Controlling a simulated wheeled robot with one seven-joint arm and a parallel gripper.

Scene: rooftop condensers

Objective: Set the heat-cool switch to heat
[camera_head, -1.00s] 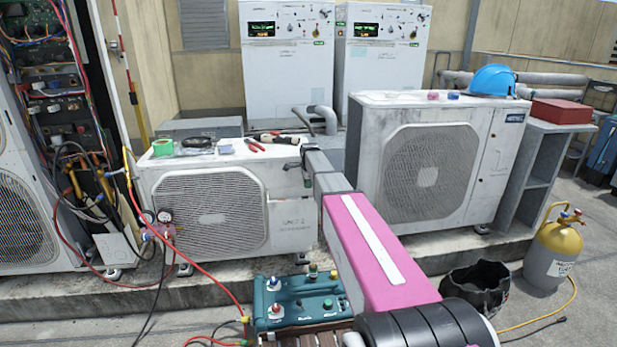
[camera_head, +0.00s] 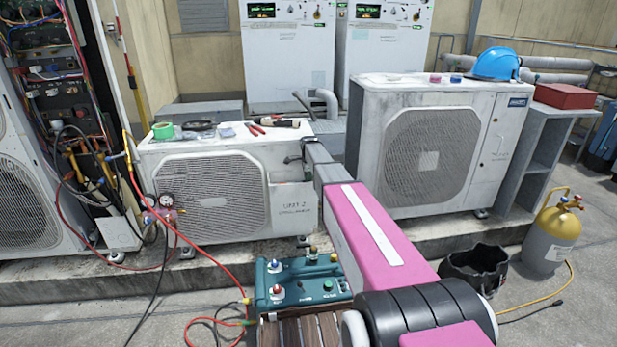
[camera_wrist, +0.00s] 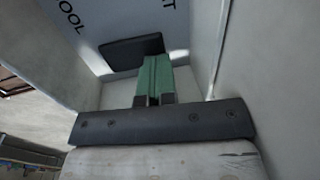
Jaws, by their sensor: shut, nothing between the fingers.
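The heat-cool switch is a dark rectangular rocker (camera_wrist: 118,52) on a grey panel in the wrist view. Lettering ending in "OOL" shows to its upper left and a "T" to its upper right; the rest is cut off. My gripper (camera_wrist: 153,62) is shut and empty, its green fingers together at the switch's right part. The fingertips overlap the switch in the picture; I cannot tell whether they touch it or which way it is tipped. In the head view my arm reaches to the right end of the UNIT 2 condenser (camera_head: 212,200), and the switch is hidden.
Pliers and tape (camera_head: 163,131) lie on top of the UNIT 2 condenser. A larger condenser (camera_head: 420,160) stands close to the right of my arm. A teal case (camera_head: 300,280) sits below my arm. Red and black hoses (camera_head: 190,245) hang at the left.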

